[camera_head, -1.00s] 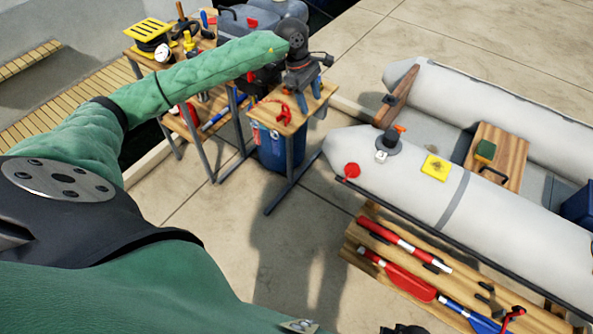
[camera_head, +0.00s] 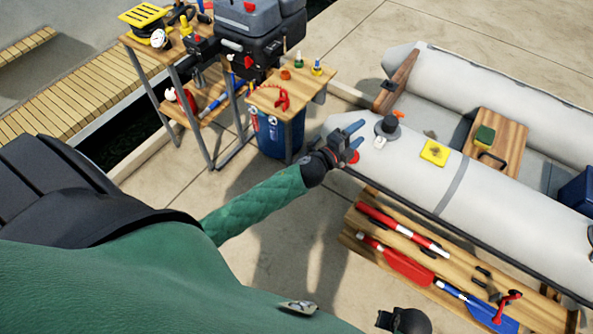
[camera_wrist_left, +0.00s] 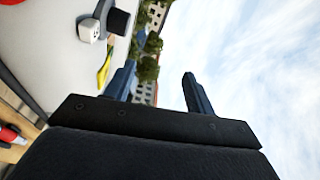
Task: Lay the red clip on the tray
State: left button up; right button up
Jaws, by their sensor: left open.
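A red clip-like piece with a coiled red cord (camera_head: 282,101) lies on the small wooden table (camera_head: 302,82) at the centre top of the head view. Another red clip-like piece (camera_head: 503,306) is at the right end of the low bench. I cannot tell which is the named clip. No tray can be told for sure. My left gripper (camera_head: 358,136) is open and empty, to the right of and below the small table, in front of the boat's grey tube. Its two blue fingers stand apart in the left wrist view (camera_wrist_left: 158,84). A dark part, perhaps of my right arm, shows at the bottom edge.
The grey inflatable boat (camera_head: 475,190) fills the right, with a yellow square (camera_head: 434,152) on its tube. The low wooden bench (camera_head: 350,234) holds red and blue paddles. An outboard motor (camera_head: 255,40) stands behind the small table.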

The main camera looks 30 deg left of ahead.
pick_arm(q)
jog(key=s+a+f+n+g+y, duration=0.2)
jog(key=s+f+n+g+y, duration=0.15)
jog(key=s+f+n, duration=0.5)
jog(key=s+a+f+n+g+y, duration=0.1)
jog(key=s+f+n+g+y, duration=0.4)
jog(key=f, duration=0.6)
jog(key=s+d+f+n+g+h, duration=0.2)
jog(key=s+f+g, duration=0.2)
jog(key=s, duration=0.7)
jog(key=s+d+f+n+g+h, duration=0.1)
jog(key=s+f+g, duration=0.3)
jog(key=s, duration=0.8)
jog(key=shift+d+f+n+h, duration=0.35)
jog(key=shift+f+n, duration=0.4)
jog(key=shift+f, duration=0.15)
